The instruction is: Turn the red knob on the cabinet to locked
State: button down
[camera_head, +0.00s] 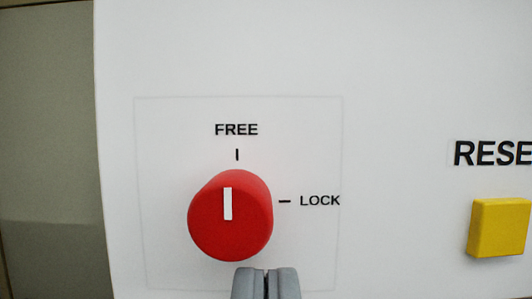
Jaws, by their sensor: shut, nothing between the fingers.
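The red knob (250,225) is a round dial on the white cabinet panel (380,60). Its white pointer line stands upright and points up toward the word FREE (236,129). The word LOCK (320,200) is printed to the right of the knob, with a short dash. My gripper (266,272) shows at the bottom edge, its two grey fingertips together and empty. In the picture the fingertips lie just below the knob and slightly right of its middle. I cannot tell whether they touch it.
A yellow square button (499,228) sits on the panel at the right, under lettering (492,153) cut off by the picture's edge. The panel's left edge borders a grey-green surface (45,150).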

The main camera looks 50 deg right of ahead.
jog(key=shift+r, duration=0.15)
dwell(0.3)
jog(key=shift+w+a, duration=0.4)
jog(key=shift+w, duration=0.1)
jog(key=shift+w+a, duration=0.35)
jog(key=shift+w, duration=0.05)
dwell(0.6)
jog(key=s+a, duration=0.3)
jog(key=a, duration=0.1)
jog(key=shift+s+a+f, duration=0.35)
jog(key=shift+s+f, duration=0.05)
dwell(0.5)
